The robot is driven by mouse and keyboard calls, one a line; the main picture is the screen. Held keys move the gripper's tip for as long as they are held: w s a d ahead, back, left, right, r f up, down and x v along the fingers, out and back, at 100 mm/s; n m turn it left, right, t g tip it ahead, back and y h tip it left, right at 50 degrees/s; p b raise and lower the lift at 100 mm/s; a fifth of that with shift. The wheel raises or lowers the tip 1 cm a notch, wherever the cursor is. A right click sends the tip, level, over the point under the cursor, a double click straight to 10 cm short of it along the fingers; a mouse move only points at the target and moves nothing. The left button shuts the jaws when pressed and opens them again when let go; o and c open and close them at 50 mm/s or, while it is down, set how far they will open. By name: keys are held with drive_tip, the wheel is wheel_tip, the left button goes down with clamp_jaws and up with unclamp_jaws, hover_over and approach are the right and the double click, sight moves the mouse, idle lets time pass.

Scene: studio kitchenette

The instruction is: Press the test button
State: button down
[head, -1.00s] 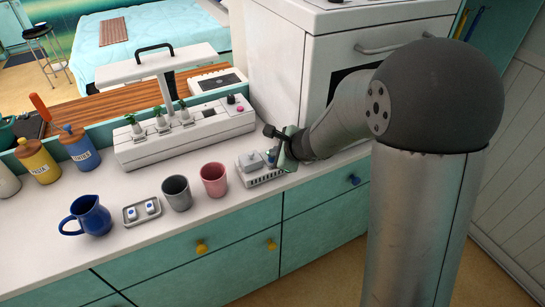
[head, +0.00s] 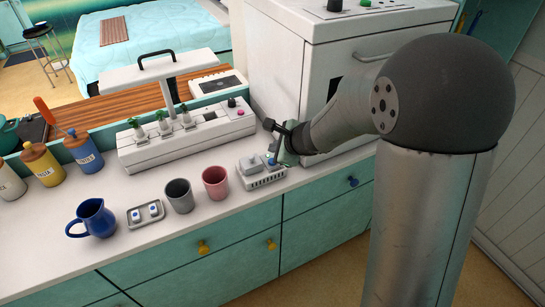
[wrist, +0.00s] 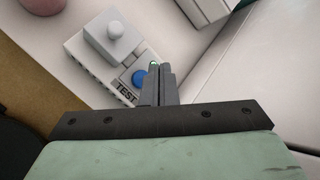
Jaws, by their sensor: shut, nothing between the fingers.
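A small pale grey device (head: 261,177) sits on the counter with a round knob on top. In the wrist view the device (wrist: 85,65) shows a blue button (wrist: 139,79) beside a label reading TEST. My gripper (wrist: 158,68) is shut and empty. Its fingertips are just right of the blue button in the wrist view and partly cover its right side; I cannot tell whether they touch it. In the head view my gripper (head: 275,160) is at the device's right end, over the button area.
A long white planter unit (head: 150,155) is behind. A white oven (head: 310,60) stands close on the right.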

wheel_tip(320, 180, up, 3)
drive_tip(key=shift+r+p, duration=0.1)
drive_tip(key=shift+p, duration=0.8)
drive_tip(key=s+d+r+n+g, duration=0.2)
drive_tip(key=s+r+n+g, duration=0.15)
drive_tip(key=s+n, duration=0.7)
drive_tip(key=s+d+n+g+h, duration=0.1)
drive_tip(key=s+d+n+h, duration=0.2)
drive_tip(key=s+d, duration=0.3)
drive_tip(key=s+d+n+g+h, duration=0.2)
drive_tip(key=s+d+n, duration=0.3)
drive_tip(key=s, duration=0.7)
drive_tip(key=shift+s+d+f+n+h, duration=0.3)
drive_tip(key=shift+d+n+h, duration=0.1)
drive_tip(key=shift+d, duration=0.4)
